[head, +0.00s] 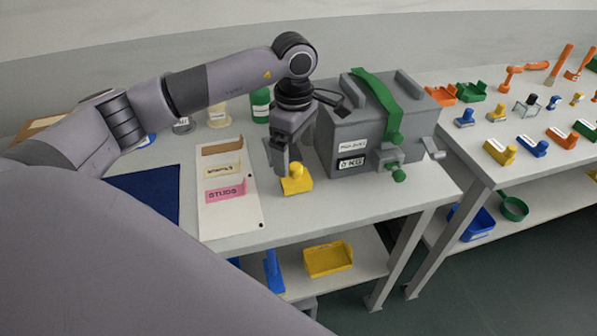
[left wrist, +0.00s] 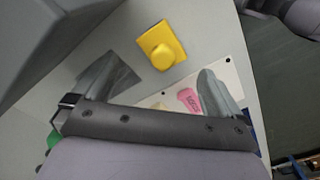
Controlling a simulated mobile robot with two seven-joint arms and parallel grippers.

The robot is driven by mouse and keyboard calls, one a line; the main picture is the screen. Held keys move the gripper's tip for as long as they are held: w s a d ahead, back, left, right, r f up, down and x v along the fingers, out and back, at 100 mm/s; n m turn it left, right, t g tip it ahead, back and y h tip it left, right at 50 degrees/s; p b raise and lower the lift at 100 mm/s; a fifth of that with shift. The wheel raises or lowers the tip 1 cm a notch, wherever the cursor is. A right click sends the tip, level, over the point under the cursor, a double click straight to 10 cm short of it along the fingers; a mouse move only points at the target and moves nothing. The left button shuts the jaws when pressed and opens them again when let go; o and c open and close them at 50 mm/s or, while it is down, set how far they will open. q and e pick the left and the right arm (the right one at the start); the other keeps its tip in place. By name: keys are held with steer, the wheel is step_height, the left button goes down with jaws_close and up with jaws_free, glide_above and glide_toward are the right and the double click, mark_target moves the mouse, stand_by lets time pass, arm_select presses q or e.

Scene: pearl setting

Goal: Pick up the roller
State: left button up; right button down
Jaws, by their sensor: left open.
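A yellow piece (head: 296,184) with a rounded knob on top stands on the grey table, in front of the grey machine. It also shows in the left wrist view (left wrist: 161,46), beyond the fingertips and near the middle. I cannot tell for sure whether this is the roller. My left gripper (head: 284,160) is open and points down just above and behind the yellow piece. In the left wrist view its two fingers (left wrist: 162,88) are spread wide with nothing held between them. My right gripper is not in view.
The grey machine (head: 345,135) with a green strap stands close right of the gripper. A white board (head: 245,218) with labels lies to the left, beside a dark blue mat (head: 150,190). A second table (head: 475,150) at right holds several small coloured pieces and tools.

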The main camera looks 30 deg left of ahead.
mark_target(295, 166)
arm_select(q)
step_height(295, 166, down, 7)
steer(key=shift+s+d+r+p, duration=0.15)
steer(key=shift+p, duration=0.35)
steer(key=c, duration=0.8)
